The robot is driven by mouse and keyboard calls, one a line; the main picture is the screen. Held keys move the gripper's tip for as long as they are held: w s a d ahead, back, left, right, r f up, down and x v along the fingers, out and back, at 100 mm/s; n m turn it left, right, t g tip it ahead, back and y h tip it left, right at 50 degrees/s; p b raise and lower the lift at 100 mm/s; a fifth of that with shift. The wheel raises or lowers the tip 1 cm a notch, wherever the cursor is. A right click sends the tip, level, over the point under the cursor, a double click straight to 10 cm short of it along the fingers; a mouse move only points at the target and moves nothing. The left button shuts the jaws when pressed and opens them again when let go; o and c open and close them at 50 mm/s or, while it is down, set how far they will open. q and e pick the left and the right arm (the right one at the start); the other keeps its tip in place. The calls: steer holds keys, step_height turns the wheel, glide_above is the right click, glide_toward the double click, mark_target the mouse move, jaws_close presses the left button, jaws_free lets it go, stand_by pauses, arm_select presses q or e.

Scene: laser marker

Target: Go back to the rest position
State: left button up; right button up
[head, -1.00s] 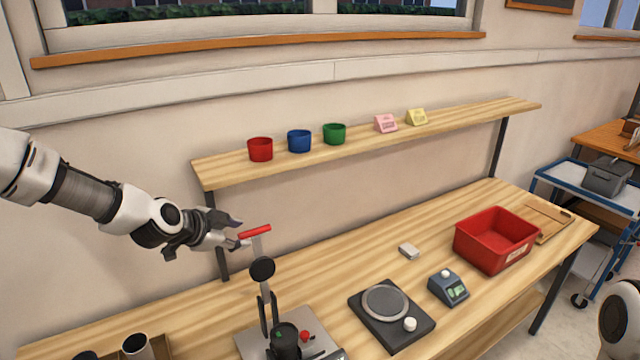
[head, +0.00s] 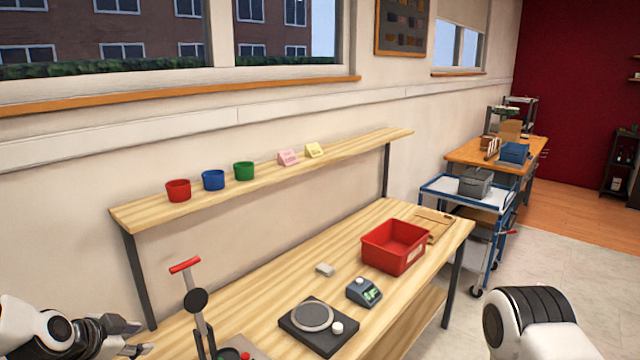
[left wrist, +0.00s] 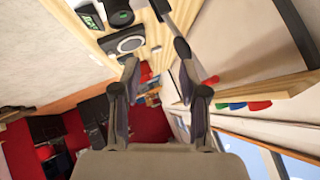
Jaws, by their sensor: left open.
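My left gripper (head: 132,338) is at the lower left of the head view, left of the laser marker's red-topped lever (head: 186,266) and apart from it. In the left wrist view the left gripper (left wrist: 155,65) has its two fingers spread with nothing between them. The lever stands tilted on a post at the front left of the wooden bench (head: 262,290). Part of my right arm shows at the lower right of the head view, but its gripper is out of view.
A black plate device (head: 318,326), a small blue device (head: 363,292) and a red bin (head: 395,247) stand on the bench. A shelf (head: 345,154) above holds red, blue and green cups and two small cards. A blue cart (head: 450,190) stands beyond the bench.

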arm_select(q)
steer(key=s+d+f+n+g+b, duration=0.15)
steer(key=s+f, duration=0.25)
steer(key=f, duration=0.4)
steer(key=s+d+f+n+g+y+b, duration=0.1)
steer(key=s+d+f+n+g, duration=0.15)
steer(key=s+f, duration=0.35)
steer(key=s+d+f+n+g+b, duration=0.1)
steer(key=s+d+f+b, duration=0.15)
steer(key=f, duration=0.65)
steer(key=s+d+f+n+g+b, duration=0.1)
steer(key=s+d+f+n+g, duration=0.1)
steer(key=s+f, duration=0.4)
steer(key=s+d+f+n+g+y+b, duration=0.1)
steer(key=s+f, duration=0.5)
steer(key=s, duration=0.8)
steer(key=shift+d+f+n+g, duration=0.2)
steer(key=shift+d+n+g, duration=0.4)
steer(key=shift+d+n, duration=0.25)
